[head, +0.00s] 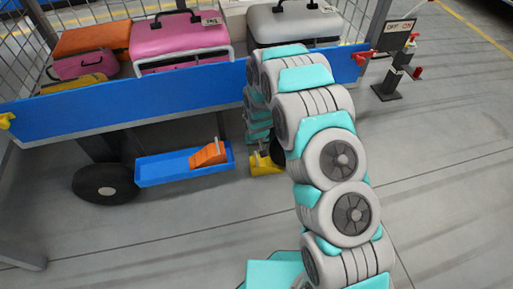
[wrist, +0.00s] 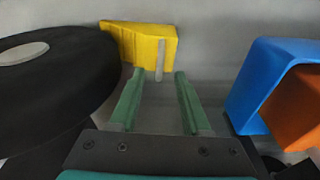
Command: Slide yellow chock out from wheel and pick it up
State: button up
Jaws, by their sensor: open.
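The yellow chock (wrist: 138,42) lies on the floor just beyond my fingertips in the wrist view. Its left end meets the edge of the black wheel (wrist: 75,75); I cannot tell whether they touch. A grey upright handle (wrist: 160,62) stands on the chock, ahead of the gap between my fingers. My gripper (wrist: 158,75) is open and empty, with both fingers pointing at the chock. In the head view the yellow chock (head: 264,166) shows low beside my arm, and the wheel (head: 278,150) is mostly hidden behind the arm.
A blue tray (head: 165,180) on the cart's side holds an orange chock (head: 209,154); in the wrist view the tray (wrist: 250,85) is close on the right. The cart's blue side panel (head: 130,95) is above, with suitcases behind it. A lever stand (head: 392,85) is at right.

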aim_at(256, 155)
jog(key=shift+w+a+f, duration=0.1)
jog(key=shift+w+f, duration=0.05)
jog(key=shift+f, duration=1.05)
jog(key=shift+w+f, duration=0.15)
jog(key=shift+f, duration=1)
grip_shut()
